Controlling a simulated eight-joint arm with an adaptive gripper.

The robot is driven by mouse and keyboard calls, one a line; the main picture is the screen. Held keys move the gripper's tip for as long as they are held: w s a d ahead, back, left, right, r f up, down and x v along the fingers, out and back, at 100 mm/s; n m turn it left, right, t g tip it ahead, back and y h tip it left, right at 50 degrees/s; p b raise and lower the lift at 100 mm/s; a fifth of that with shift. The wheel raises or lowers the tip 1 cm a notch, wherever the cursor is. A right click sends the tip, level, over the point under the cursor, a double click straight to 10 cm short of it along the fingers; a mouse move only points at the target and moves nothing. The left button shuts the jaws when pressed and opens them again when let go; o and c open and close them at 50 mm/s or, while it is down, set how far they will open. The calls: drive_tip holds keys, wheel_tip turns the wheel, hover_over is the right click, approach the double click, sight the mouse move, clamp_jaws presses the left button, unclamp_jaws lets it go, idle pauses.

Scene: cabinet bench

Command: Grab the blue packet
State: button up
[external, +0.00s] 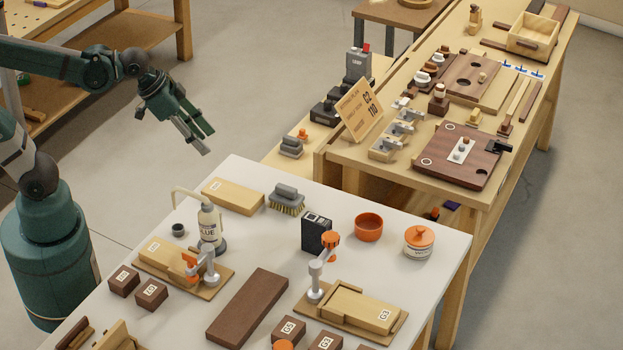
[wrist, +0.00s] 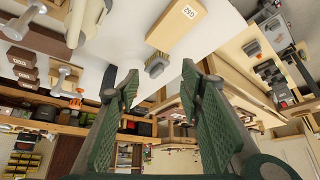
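No blue packet stands out clearly in either view. A small dark blue-violet item (external: 452,206) shows under the wooden bench at right, partly hidden by the bench edge; I cannot tell whether it is a packet. Small blue pieces (external: 521,71) lie on the bench top near its right edge, too small to make out. My gripper (external: 207,141) is at the upper left, in the air beyond the white table's far-left edge, well away from both. In the wrist view my gripper (wrist: 160,68) has its two green fingers spread with nothing held between them.
The white table (external: 262,184) holds a glue bottle (external: 209,223), a brush (external: 287,201), a black box (external: 317,233), an orange bowl (external: 369,227), a lidded jar (external: 419,241) and wooden blocks. A tilted sign (external: 359,110) stands by the wooden bench. Open floor surrounds my gripper.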

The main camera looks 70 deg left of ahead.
drive_tip(key=w+d+r+m+p, duration=0.1)
drive_tip(key=w+d+m+p, duration=0.15)
drive_tip(key=w+d, duration=0.35)
drive_tip(key=m+g+h+p, duration=0.25)
drive_tip(key=m+p, duration=0.25)
drive_tip(key=p, duration=0.4)
approach(317, 227)
drive_tip(key=a+f, duration=0.1)
drive_tip(key=w+a+f, duration=0.1)
drive_tip(key=shift+w+a+f+n+g, duration=0.15)
drive_tip(key=shift+w+f+n+g, duration=0.1)
drive_tip(key=shift+f+g, duration=0.15)
drive_tip(key=shift+w+d+f, duration=0.15)
drive_tip(key=shift+d+f, duration=0.3)
drive_tip(key=shift+f, duration=0.05)
drive_tip(key=shift+f, duration=0.1)
drive_tip(key=shift+x, duration=1.2)
drive_tip(key=shift+b+x, duration=0.65)
drive_tip(key=shift+x, duration=1.95)
drive_tip(key=shift+c, duration=0.5)
